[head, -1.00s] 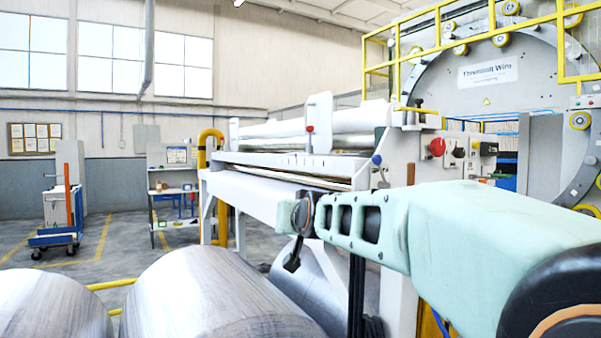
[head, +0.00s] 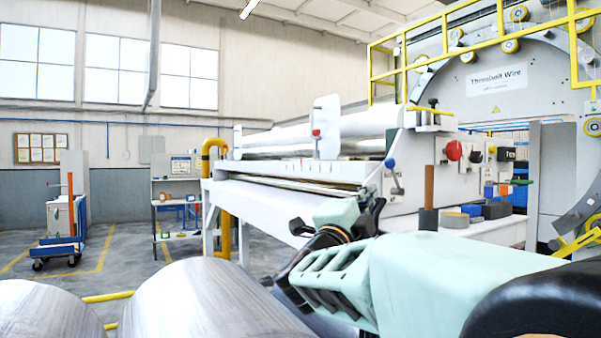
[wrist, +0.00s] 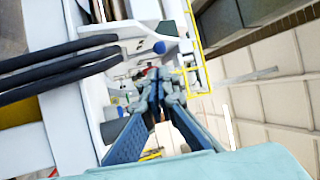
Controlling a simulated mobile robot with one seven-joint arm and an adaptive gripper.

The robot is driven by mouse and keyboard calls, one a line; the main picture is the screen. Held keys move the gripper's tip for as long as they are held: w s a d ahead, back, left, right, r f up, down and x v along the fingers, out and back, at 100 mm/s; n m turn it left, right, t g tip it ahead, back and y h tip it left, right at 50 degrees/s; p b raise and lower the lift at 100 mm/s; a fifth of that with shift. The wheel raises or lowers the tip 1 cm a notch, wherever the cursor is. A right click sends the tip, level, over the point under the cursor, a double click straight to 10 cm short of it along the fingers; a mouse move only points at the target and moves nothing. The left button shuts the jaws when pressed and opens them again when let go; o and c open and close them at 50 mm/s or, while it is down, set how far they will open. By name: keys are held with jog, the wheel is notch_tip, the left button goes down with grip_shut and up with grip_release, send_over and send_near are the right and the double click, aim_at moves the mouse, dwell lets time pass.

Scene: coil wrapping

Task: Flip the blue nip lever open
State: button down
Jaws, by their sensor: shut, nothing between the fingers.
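The blue nip lever (head: 391,164) has a blue ball knob on a short grey shaft at the right end of the white roller machine. Its knob stands at the upper end of the shaft in the head view. My gripper (head: 379,203) is just below and left of the lever in the head view, with no clear contact. In the wrist view, my gripper's fingers (wrist: 153,76) come together and are shut and empty. The blue knob (wrist: 159,47) shows a little above the fingertips there. The lever's pivot is not clear in the wrist view.
A red-knobbed lever (head: 316,133) stands left on the white machine (head: 290,172). A red button (head: 453,151) is on the panel to the right. A bench (head: 475,231) with several small items stands below it. Large metal coils (head: 205,300) lie in the foreground.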

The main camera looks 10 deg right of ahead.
dwell(0.3)
jog(key=p, duration=0.4)
send_near(390, 163)
jog(key=x, duration=0.6)
jog(key=shift+w+d, duration=0.15)
jog(key=shift+w, duration=0.25)
jog(key=shift+r, duration=0.1)
jog(key=shift+d+r+g+p, duration=0.2)
jog(key=shift+g+p, duration=0.1)
jog(key=shift+p, duration=0.4)
